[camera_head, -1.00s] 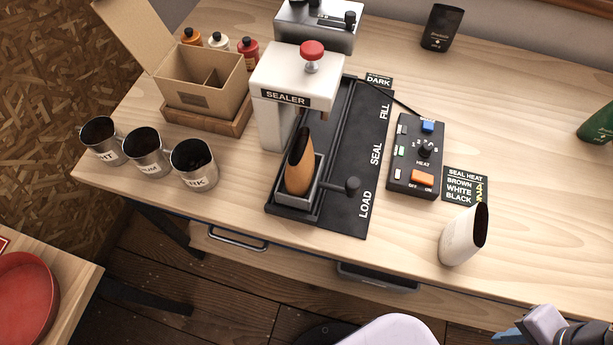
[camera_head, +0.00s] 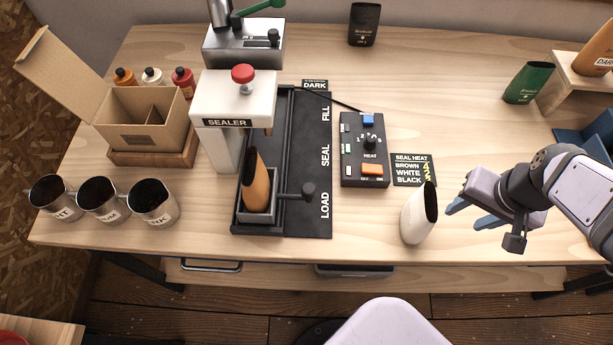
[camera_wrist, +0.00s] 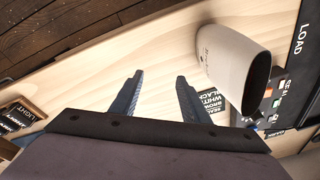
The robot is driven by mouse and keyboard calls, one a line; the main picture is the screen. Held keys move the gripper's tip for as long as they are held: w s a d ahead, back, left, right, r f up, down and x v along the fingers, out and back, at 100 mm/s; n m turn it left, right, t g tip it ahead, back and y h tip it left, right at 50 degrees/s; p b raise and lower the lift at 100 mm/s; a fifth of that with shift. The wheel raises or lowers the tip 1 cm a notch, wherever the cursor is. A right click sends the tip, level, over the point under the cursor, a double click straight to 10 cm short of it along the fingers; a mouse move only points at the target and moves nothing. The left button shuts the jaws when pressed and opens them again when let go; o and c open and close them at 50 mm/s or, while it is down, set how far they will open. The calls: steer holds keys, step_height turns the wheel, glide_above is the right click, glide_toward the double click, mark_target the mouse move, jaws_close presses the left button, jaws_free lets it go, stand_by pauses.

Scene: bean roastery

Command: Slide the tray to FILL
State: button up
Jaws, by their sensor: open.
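The tray (camera_head: 262,217) is a small dark box on the black rail track, standing at the LOAD end, with a dark knobbed handle (camera_head: 307,191) sticking out to its right. A brown bag (camera_head: 257,190) with an open dark top stands in it. The labels LOAD, SEAL and FILL run up the black mat (camera_head: 313,150), with FILL at the far end. My gripper (camera_head: 463,210) is open and empty above the right of the table, right of a white bag. In the wrist view its two blue fingers (camera_wrist: 158,98) are apart with bare wood between them.
The white bag (camera_head: 414,215) stands between my gripper and the track; it also shows in the wrist view (camera_wrist: 222,58). The white sealer (camera_head: 222,105) stands left of the track. A heat control box (camera_head: 364,150) lies right of the mat. Several metal cups (camera_head: 154,204) stand at left.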

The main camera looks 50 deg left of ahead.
steer(key=w+a+r+y, duration=0.15)
steer(key=a+r, duration=0.25)
steer(key=a, duration=0.5)
step_height(320, 180, up, 5)
steer(key=n+g+h+p, duration=0.1)
steer(key=n+h+p, duration=0.35)
steer(key=n, duration=1.05)
glide_above(309, 188)
steer(key=p, duration=0.1)
steer(key=shift+y, duration=0.8)
steer(key=shift+f+p, duration=0.85)
steer(key=shift+f, duration=2.85)
steer(key=shift+c, duration=0.4)
jaws_close()
